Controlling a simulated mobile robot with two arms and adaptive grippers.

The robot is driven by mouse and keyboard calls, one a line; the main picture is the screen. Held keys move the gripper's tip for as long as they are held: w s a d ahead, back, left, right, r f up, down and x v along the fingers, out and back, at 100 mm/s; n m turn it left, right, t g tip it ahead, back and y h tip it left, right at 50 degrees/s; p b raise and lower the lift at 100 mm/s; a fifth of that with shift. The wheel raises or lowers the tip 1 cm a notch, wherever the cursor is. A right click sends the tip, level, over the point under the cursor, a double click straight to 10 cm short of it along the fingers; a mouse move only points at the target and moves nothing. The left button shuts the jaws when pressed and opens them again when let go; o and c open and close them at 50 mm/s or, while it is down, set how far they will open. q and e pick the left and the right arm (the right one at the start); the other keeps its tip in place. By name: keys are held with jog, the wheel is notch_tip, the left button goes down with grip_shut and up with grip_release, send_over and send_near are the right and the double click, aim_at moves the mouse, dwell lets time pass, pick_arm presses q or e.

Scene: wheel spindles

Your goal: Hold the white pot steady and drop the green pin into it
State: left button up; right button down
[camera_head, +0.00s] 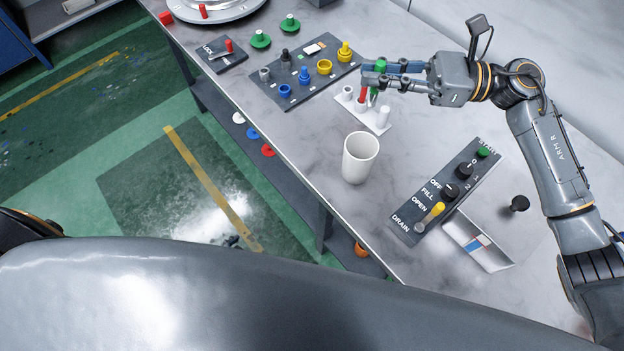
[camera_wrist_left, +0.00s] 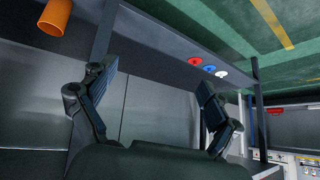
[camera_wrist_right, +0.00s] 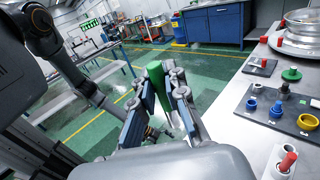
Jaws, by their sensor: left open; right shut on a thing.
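The white pot (camera_head: 360,158) stands upright and apart from both grippers near the front edge of the marble table. My right gripper (camera_head: 372,74) is shut on the green pin (camera_head: 381,64), above the white peg stand (camera_head: 378,120); the pin also shows between the fingers in the right wrist view (camera_wrist_right: 156,82). I cannot tell whether the pin's lower end is clear of the stand. A red pin (camera_head: 363,96) stands in the stand beside it. My left gripper (camera_wrist_left: 155,88) is open and empty, below the tabletop by the shelf, with its fingers out of the head view.
A valve panel (camera_head: 408,223) and a white tray (camera_head: 492,252) lie right of the pot. A dark board (camera_head: 285,100) with blue and yellow parts lies behind it to the left. An orange cup (camera_wrist_left: 55,17) is on the lower shelf. Table around the pot is clear.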

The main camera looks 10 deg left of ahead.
jog(key=shift+s+r, duration=0.15)
jog(key=shift+s, duration=0.15)
jog(key=shift+w, duration=0.1)
pick_arm(q)
jog(key=w+d+r+m+t+h, duration=0.1)
jog(key=w+d+r+h, duration=0.2)
jog(key=r, duration=0.6)
jog(key=w+d+r+m+t+h, duration=0.2)
jog(key=w+d+r+h, duration=0.1)
jog(key=r, duration=0.7)
jog(key=w+d+r+m+t+h, duration=0.2)
jog(key=w+d+r, duration=0.3)
jog(key=r, duration=0.4)
jog(key=shift+w+r+h, duration=0.2)
jog(key=shift+w+h, duration=0.05)
jog(key=shift+w, duration=0.2)
jog(key=shift+w+r+h, duration=0.2)
jog(key=shift+w+h, duration=0.05)
jog(key=shift+w, duration=0.2)
jog(key=m+h, duration=0.1)
jog(key=h, duration=0.2)
send_near(346, 168)
jog(key=shift+w+d+f, duration=0.15)
jog(key=shift+w+d, duration=0.15)
jog(key=shift+w, duration=0.25)
jog(key=x, duration=1.2)
jog(key=shift+d+f, duration=0.15)
jog(key=shift+f, duration=0.05)
jog(key=shift+s, duration=0.1)
